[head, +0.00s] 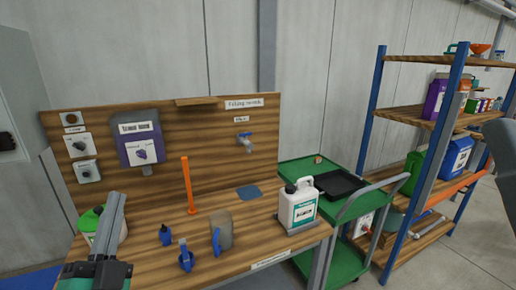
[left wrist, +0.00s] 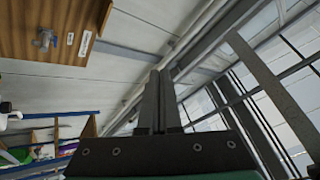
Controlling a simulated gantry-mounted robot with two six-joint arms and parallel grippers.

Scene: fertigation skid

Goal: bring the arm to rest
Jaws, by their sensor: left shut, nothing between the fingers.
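My left gripper (head: 115,202) shows at the lower left of the head view, pointing up, its two grey fingers together with nothing between them. It stands in front of the wooden bench and partly hides a white container with a green lid (head: 90,217). In the left wrist view the left gripper (left wrist: 159,78) is also shut and empty, with open air, wall and roof beams beyond it. My right gripper is not in view. A grey rounded shape at the right edge of the head view is unclear.
The wooden bench (head: 150,262) bears a white jug (head: 298,205), an orange upright (head: 188,185), a grey-brown vessel (head: 222,232) and blue fittings (head: 186,257). A back panel (head: 205,150) holds a tap (head: 243,138). A green cart (head: 298,170) and loaded shelves (head: 405,115) stand right.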

